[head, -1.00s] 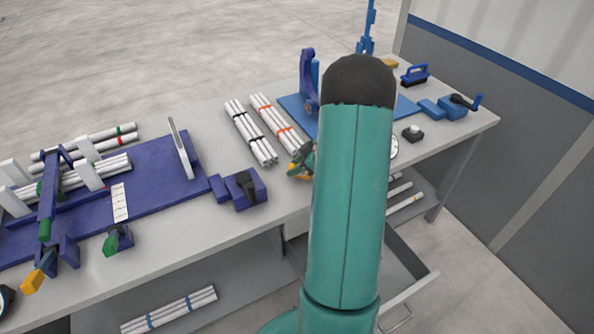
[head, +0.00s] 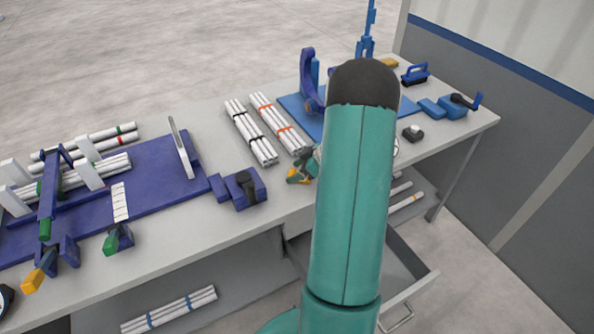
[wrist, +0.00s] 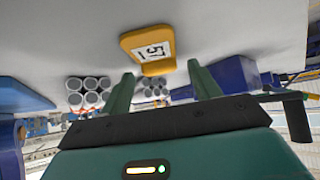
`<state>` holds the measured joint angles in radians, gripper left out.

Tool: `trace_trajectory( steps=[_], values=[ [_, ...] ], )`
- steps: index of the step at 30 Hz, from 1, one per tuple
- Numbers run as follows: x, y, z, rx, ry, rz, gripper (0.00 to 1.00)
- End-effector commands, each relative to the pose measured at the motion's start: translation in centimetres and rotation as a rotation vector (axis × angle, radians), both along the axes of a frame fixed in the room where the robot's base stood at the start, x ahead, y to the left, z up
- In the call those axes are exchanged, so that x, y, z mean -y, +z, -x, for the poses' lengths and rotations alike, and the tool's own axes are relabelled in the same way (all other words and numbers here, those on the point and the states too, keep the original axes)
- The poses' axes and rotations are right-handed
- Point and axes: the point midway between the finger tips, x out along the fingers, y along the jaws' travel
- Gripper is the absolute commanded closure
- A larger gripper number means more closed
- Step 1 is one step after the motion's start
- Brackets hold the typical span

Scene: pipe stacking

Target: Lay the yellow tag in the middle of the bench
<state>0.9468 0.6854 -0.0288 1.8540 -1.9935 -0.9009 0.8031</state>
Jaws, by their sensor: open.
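The yellow tag (wrist: 148,48), with a white label marked 57, lies on the bench top in the wrist view. In the head view the tag (head: 297,177) is a small yellow patch near the bench's front edge, partly covered by my gripper. My gripper (wrist: 160,70) is open and empty, its two green fingers apart. The tag sits between and just beyond the fingertips, with no contact visible. In the head view my gripper (head: 308,163) is mostly hidden behind my arm. The bench (head: 205,118) has bare grey surface left of the pipe bundles.
A black-banded pipe bundle (head: 250,132) and an orange-banded one (head: 279,123) lie behind the tag. A blue clamp block (head: 246,188) stands left of it. A blue fixture plate (head: 176,158) fills the left side. An open drawer (head: 408,270) juts out below the front edge.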

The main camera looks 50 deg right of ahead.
Motion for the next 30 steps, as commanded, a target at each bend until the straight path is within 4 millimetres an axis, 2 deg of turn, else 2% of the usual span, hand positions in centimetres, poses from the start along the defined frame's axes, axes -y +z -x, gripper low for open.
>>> trace_trajectory(
  steps=[18, 26, 28, 30],
  values=[
    [3.6, 7.8, 6.9, 0.0, -0.001, 0.002, 0.38],
    [3.9, 8.4, 7.5, 0.0, -0.001, -0.001, 0.38],
    [3.8, 8.8, 7.1, 0.008, -0.004, 0.012, 0.38],
    [3.6, 9.9, 5.7, 0.04, -0.019, 0.05, 0.38]
  ],
)
